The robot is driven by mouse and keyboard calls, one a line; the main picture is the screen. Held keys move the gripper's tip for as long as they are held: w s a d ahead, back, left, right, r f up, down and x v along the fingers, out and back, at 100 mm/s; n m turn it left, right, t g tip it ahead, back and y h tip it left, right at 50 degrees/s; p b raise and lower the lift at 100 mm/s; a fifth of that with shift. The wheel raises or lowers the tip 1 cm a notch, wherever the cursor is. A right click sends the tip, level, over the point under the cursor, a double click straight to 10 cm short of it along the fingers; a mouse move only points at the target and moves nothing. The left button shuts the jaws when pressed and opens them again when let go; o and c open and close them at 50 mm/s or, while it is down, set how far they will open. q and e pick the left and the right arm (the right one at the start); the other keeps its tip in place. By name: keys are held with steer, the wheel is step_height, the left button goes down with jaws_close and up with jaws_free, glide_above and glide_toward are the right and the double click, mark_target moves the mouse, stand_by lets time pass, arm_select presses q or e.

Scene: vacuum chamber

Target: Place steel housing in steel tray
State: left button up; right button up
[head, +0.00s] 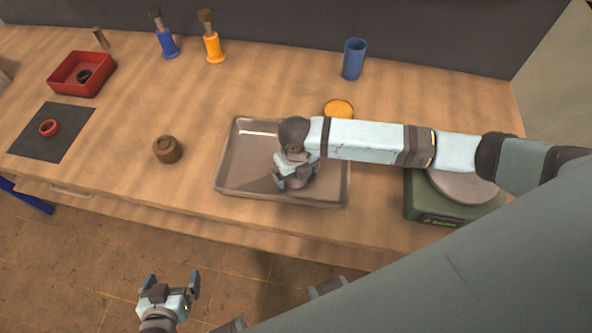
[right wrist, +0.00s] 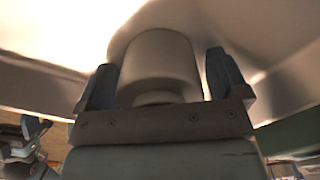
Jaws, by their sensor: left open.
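The steel tray (head: 241,165) is a shallow grey rectangular tray near the front edge of the wooden bench. My right gripper (head: 294,184) points down over its right half. In the right wrist view a plain grey cylinder, the steel housing (right wrist: 160,62), stands between the fingers of my right gripper (right wrist: 163,80), which look closed against its sides. The arm and gripper hide the housing in the head view. I cannot tell whether it touches the tray floor. My left gripper (head: 170,285) is open and empty, low in front of the bench.
A brown cylindrical part (head: 167,149) stands left of the tray. A green scale (head: 430,208) with a round plate is at right. An orange disc (head: 339,108) and blue cup (head: 354,60) are behind. A red bin (head: 62,84) and dark mat (head: 70,137) are at far left.

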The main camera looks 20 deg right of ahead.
step_height(320, 180, up, 12)
steer(key=shift+r, duration=0.15)
stand_by(0.6)
stand_by(0.5)
